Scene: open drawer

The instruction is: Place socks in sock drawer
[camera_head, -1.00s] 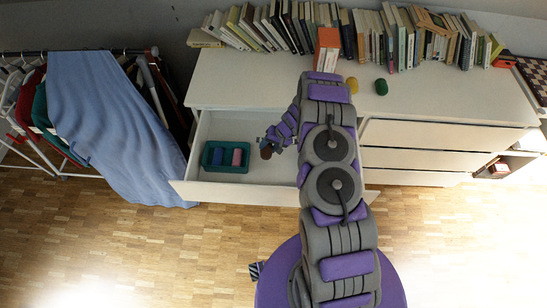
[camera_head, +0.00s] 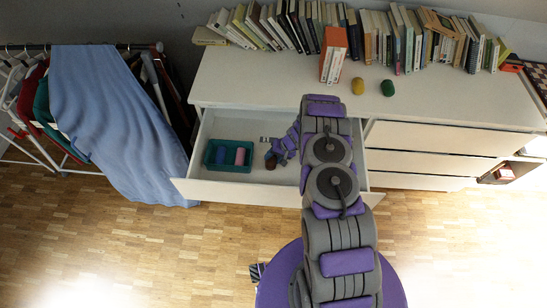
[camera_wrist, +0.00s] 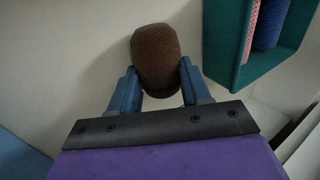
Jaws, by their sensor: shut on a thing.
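My gripper (camera_wrist: 158,68) is shut on a brown rolled sock (camera_wrist: 156,60), with a blue finger on each side of it. In the head view the brown sock (camera_head: 270,164) is inside the open drawer (camera_head: 240,190), to the right of a teal box (camera_head: 206,157). The box holds a blue sock (camera_head: 221,155) and a pink sock (camera_head: 240,156). In the wrist view the teal box (camera_wrist: 228,45) is at the upper right, apart from the brown sock. A yellow rolled sock (camera_head: 358,86) and a green one (camera_head: 388,88) lie on the dresser top.
A row of books (camera_head: 370,40) stands along the back of the dresser (camera_head: 270,85), with an orange box (camera_head: 333,55) in front. Shut drawers (camera_head: 450,138) are to the right. A clothes rack with a blue cloth (camera_head: 110,120) stands at left. The drawer floor behind the teal box is bare.

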